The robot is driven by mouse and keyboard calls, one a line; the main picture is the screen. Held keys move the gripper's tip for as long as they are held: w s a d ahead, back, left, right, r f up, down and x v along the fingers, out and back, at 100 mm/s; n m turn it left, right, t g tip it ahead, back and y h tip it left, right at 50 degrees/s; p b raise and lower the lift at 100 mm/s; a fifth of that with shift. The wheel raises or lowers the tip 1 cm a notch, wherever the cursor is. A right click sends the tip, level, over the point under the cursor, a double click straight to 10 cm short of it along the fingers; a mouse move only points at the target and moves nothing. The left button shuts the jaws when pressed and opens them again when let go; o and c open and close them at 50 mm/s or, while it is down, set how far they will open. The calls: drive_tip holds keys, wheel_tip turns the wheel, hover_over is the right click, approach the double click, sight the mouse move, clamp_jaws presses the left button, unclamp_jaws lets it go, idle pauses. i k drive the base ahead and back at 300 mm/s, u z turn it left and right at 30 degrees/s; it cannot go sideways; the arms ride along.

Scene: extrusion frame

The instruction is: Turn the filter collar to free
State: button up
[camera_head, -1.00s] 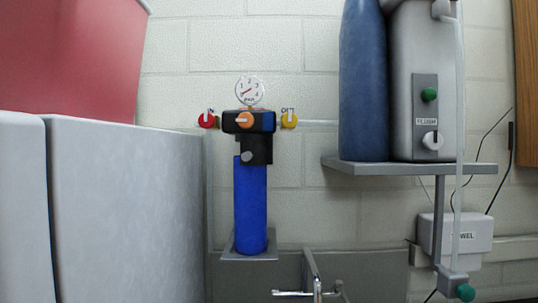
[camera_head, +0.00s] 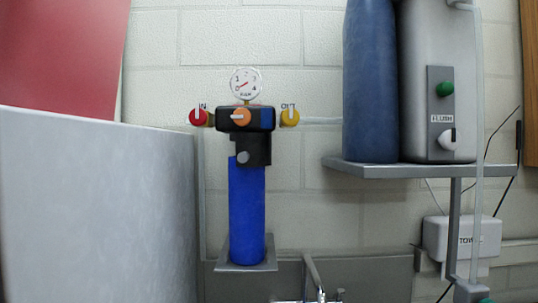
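The filter stands upright against the wall in the head view. Its blue housing (camera_head: 247,215) rests on a small grey shelf (camera_head: 245,266). A black collar (camera_head: 251,148) with a small grey round knob (camera_head: 243,157) sits at the housing's top, under the black filter head (camera_head: 245,118). The head has an orange knob (camera_head: 241,117) in front and a round gauge (camera_head: 246,84) above. A red valve knob (camera_head: 199,117) marked IN is on the left, and a yellow valve knob (camera_head: 289,117) marked OUT is on the right. My gripper is not in view.
A pale grey cabinet (camera_head: 100,210) with a red container (camera_head: 65,60) on top fills the left. On the right, a grey shelf (camera_head: 430,170) holds a blue cylinder (camera_head: 369,90) and a grey FLUSH unit (camera_head: 422,60). A towel box (camera_head: 462,237) and a faucet (camera_head: 315,275) are lower.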

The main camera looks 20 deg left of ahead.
sight(252, 149)
drive_tip(key=z, duration=0.3)
drive_tip(key=k, duration=1.65)
drive_tip(key=u, duration=0.85)
drive_tip(key=i, duration=1)
